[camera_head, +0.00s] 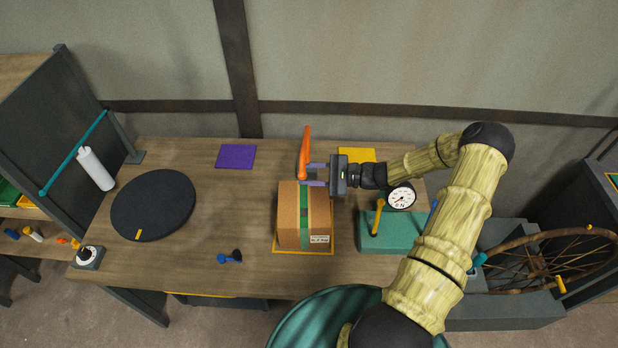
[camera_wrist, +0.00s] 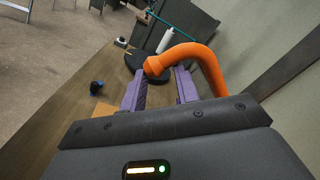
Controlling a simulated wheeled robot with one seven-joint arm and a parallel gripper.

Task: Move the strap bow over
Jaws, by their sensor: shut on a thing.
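The orange strap bow (camera_head: 306,145) stands up at the far edge of the cardboard box (camera_head: 289,213). In the wrist view the bow (camera_wrist: 205,58) is a curved tube with a rounded end. My gripper (camera_head: 307,174) comes in from the right, and its purple fingers are shut on the bow; the exact contact is partly hidden. In the wrist view the fingertips (camera_wrist: 160,74) lie at the bow's rounded end. A green strap (camera_head: 304,215) runs over the top of the box towards the near side. Where the bow joins the box or strap is hard to see.
The box sits on a yellow-edged mat (camera_head: 302,252). A teal block with a yellow lever (camera_head: 379,216) and a dial gauge (camera_head: 401,196) stand close on the right. A black turntable (camera_head: 153,205) and a blue-black knob (camera_head: 230,257) are left. The table between them is clear.

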